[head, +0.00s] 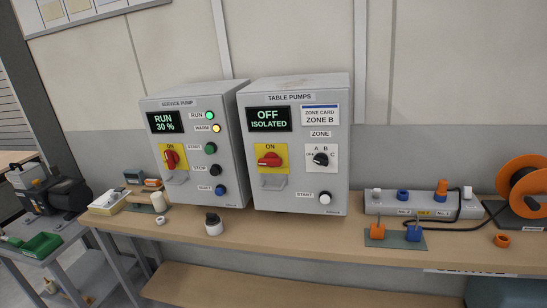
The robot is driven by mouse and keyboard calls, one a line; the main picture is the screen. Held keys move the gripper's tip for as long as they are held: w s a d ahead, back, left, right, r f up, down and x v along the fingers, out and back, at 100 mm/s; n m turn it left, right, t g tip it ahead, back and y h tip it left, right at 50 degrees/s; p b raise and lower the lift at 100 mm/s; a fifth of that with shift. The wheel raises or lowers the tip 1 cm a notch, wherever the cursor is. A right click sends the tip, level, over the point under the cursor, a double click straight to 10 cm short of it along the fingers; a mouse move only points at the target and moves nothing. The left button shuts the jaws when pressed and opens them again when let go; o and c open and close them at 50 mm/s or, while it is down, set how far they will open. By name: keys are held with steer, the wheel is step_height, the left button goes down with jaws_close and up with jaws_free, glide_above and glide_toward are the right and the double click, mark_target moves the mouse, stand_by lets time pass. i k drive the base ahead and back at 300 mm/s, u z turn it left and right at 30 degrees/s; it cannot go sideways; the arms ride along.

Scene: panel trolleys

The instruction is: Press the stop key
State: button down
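The service pump box (150,108) is a grey panel at left of centre on the bench. Its stop key (215,170) is a black round button beside a small label that reads STOP. It sits below the green start key (211,148) and above a blue key (220,189). The box's display (164,122) reads RUN 30 %. Its green RUN lamp (210,115) and yellow lamp (216,128) look lit. Its red rotary handle (171,159) stands upright on a yellow plate. My gripper is not in view, and nothing covers the stop key.
The table pumps box (340,180) stands close at right, its display (269,119) reading OFF ISOLATED. A socket strip (410,205) and orange reel (515,180) are at right, a trolley (45,250) at left.

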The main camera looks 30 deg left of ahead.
mark_target(214, 171)
steer(key=u, duration=0.05)
steer(key=i, duration=1.25)
steer(key=u, duration=0.7)
steer(key=i, duration=0.4)
steer(key=u, duration=0.35)
